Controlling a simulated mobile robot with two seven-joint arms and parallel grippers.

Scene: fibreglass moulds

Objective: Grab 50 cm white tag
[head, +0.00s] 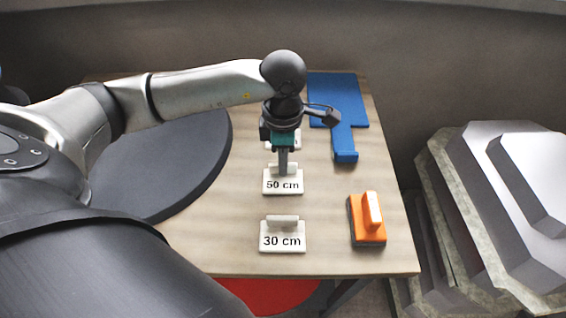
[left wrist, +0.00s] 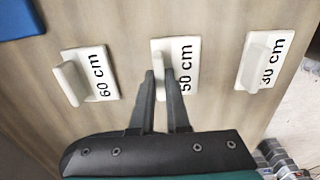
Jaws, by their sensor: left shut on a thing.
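The white 50 cm tag (head: 283,184) lies on the wooden table, with a raised white grip on its back edge. My left gripper (head: 283,171) comes down from above and is shut on that grip. In the left wrist view my left gripper's two dark fingers (left wrist: 159,78) are on either side of the grip of the 50 cm tag (left wrist: 187,68). The tag appears to rest on the table top. My right gripper is not in view.
A 30 cm tag (head: 282,237) lies in front, and a 60 cm tag (left wrist: 88,77) lies behind, mostly hidden in the head view. An orange-handled block (head: 368,222), a blue tool (head: 340,95) and a dark round disc (head: 190,165) are also on the table (head: 330,255). Grey moulds (head: 500,190) stand right.

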